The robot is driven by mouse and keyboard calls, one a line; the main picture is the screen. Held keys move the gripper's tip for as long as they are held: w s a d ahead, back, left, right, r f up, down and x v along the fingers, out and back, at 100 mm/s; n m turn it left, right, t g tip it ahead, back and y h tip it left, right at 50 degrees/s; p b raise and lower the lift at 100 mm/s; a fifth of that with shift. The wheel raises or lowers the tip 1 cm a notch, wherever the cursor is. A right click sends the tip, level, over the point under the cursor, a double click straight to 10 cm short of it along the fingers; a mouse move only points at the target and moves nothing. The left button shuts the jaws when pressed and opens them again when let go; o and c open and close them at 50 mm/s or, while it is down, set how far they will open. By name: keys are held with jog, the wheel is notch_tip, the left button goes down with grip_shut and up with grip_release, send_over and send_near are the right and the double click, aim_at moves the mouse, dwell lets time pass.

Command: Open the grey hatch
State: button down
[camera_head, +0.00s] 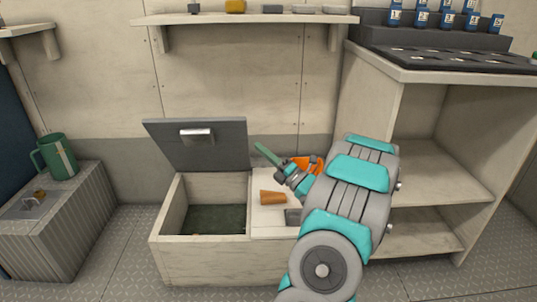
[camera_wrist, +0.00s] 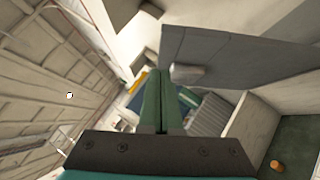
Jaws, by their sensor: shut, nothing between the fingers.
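The grey hatch (camera_head: 200,152) stands raised and tilted back at the left half of the low locker (camera_head: 200,262). Its silver handle (camera_head: 197,135) is on the face turned toward me. The compartment below is uncovered, with a dark floor (camera_head: 212,219). I cannot tell whether the fingers touch the hatch.
A brown tapered piece (camera_head: 271,197) lies on the locker's white right top (camera_head: 268,224). An orange thing (camera_head: 306,162) shows partly behind my arm. A green mug (camera_head: 58,157) stands on a ribbed box at left. A shelf (camera_head: 245,19) hangs above; an open cabinet (camera_head: 440,150) stands right.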

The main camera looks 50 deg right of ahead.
aim_at(241, 121)
jog(key=shift+w+d+r+p, duration=0.15)
jog(key=shift+w+d+r, duration=0.45)
jog(key=shift+w, duration=0.6)
jog(key=shift+w+d+r+p, duration=0.2)
jog(key=shift+w+r, duration=0.55)
jog(key=shift+w, duration=0.5)
jog(key=shift+w+d+r+p, duration=0.1)
jog(key=shift+w+d+r, duration=0.5)
jog(key=shift+w, duration=0.6)
jog(key=shift+a+r, duration=0.1)
jog(key=shift+r, duration=0.1)
